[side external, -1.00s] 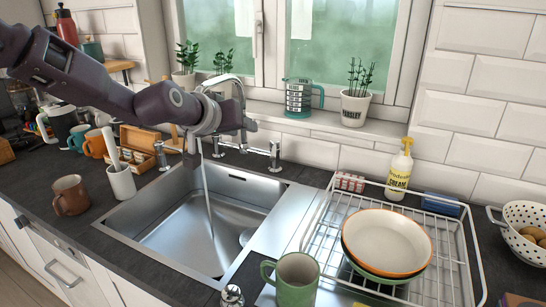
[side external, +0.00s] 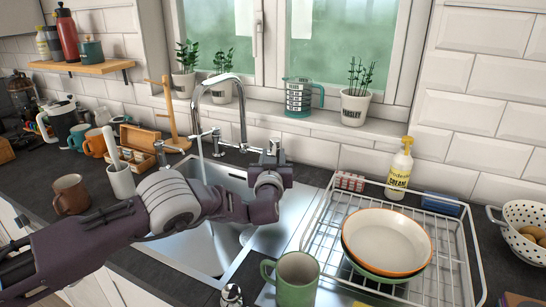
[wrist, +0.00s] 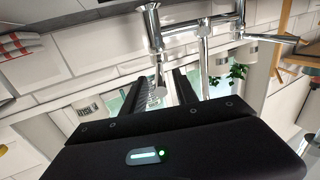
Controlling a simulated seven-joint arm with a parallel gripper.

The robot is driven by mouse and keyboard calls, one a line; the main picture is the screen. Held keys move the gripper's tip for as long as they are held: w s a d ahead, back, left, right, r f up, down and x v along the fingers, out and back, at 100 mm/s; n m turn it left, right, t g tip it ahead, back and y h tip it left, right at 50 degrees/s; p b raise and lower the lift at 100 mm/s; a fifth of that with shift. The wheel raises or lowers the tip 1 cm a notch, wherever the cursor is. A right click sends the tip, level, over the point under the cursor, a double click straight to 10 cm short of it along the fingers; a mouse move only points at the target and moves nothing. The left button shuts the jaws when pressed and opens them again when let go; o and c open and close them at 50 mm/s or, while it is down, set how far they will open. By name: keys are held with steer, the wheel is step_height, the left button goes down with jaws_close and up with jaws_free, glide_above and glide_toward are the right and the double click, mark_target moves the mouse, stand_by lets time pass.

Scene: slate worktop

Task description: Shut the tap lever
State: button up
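The chrome tap (side external: 243,110) arches over the steel sink, and a thin stream of water (side external: 199,145) runs from its spout. In the side view my gripper (side external: 272,158) is at the tap's right-hand valve, in front of most of it. The wrist view shows the tap's chrome body (wrist: 208,45) and a valve post (wrist: 149,24) with a short lever (wrist: 158,93) reaching toward the space between my fingers. My gripper's dark fingers (wrist: 166,80) stand apart with a gap between them. Contact with the lever cannot be made out.
A white dish rack (side external: 455,235) with plates stands right of the sink (side external: 290,215), and a green mug (side external: 296,280) is at the front. A brown mug (side external: 71,195) and a white utensil pot (side external: 121,181) are on the left. Potted plants (side external: 355,105) line the sill behind.

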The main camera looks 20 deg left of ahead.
jaws_close()
stand_by(1.4)
